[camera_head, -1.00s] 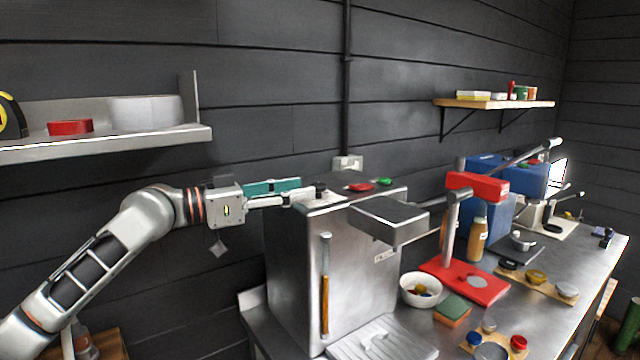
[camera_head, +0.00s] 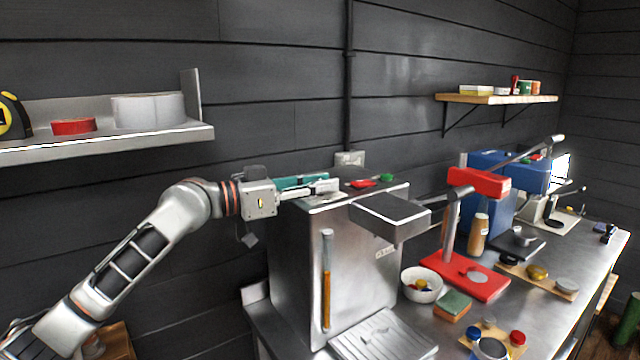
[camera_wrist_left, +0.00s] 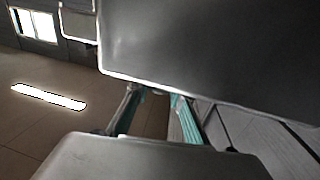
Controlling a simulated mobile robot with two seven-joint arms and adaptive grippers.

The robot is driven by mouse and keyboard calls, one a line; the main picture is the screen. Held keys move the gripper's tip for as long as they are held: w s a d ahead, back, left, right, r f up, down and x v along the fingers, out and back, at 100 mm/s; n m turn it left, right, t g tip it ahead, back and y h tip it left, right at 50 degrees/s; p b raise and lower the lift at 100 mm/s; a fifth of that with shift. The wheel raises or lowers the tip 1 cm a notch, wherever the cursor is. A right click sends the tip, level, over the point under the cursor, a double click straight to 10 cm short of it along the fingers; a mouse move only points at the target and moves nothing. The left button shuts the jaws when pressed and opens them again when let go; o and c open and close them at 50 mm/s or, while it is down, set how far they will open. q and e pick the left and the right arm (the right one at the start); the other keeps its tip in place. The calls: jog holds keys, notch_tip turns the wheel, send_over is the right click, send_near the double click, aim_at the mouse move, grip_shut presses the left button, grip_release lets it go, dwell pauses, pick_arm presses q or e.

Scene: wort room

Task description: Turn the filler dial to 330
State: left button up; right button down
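The filler (camera_head: 300,260) is a tall steel box with a head (camera_head: 390,215) jutting right and an orange-handled lever on its front. The small black dial seen earlier on its top is now hidden behind my left gripper. My left gripper (camera_head: 328,186) reaches in level from the left, low over the filler top, with one teal finger strip showing. In the left wrist view its fingers (camera_wrist_left: 157,98) stand apart with a gap between them, and no dial shows there. I cannot tell whether they touch the dial. The dial's reading is not visible. My right gripper is not in view.
A red button (camera_head: 362,183) and a green button (camera_head: 387,177) lie right of the gripper on the filler top. A red press (camera_head: 462,280), a white bowl (camera_head: 421,296) and a bottle (camera_head: 478,235) stand right. A steel shelf (camera_head: 110,145) hangs upper left.

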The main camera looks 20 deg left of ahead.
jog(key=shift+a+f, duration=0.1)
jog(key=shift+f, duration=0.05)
pick_arm(q)
jog(key=shift+f+m+g+h+b, duration=0.1)
jog(key=shift+m+g+h+b, duration=0.2)
jog(key=shift+b, duration=0.2)
jog(key=shift+w+m+g+h+b, duration=0.1)
jog(key=shift+m+g+h+b, duration=0.4)
jog(key=shift+g+h+b, duration=0.25)
jog(key=shift+m+g+h+b, duration=0.35)
jog(key=shift+m+g+h, duration=0.3)
jog(key=shift+m+g, duration=0.8)
jog(key=shift+g, duration=0.4)
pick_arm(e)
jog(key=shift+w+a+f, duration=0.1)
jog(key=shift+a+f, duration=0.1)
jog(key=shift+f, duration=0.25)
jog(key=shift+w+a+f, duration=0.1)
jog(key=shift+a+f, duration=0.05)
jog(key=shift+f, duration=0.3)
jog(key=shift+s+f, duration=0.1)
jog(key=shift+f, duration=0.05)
pick_arm(q)
jog(key=o, duration=1.1)
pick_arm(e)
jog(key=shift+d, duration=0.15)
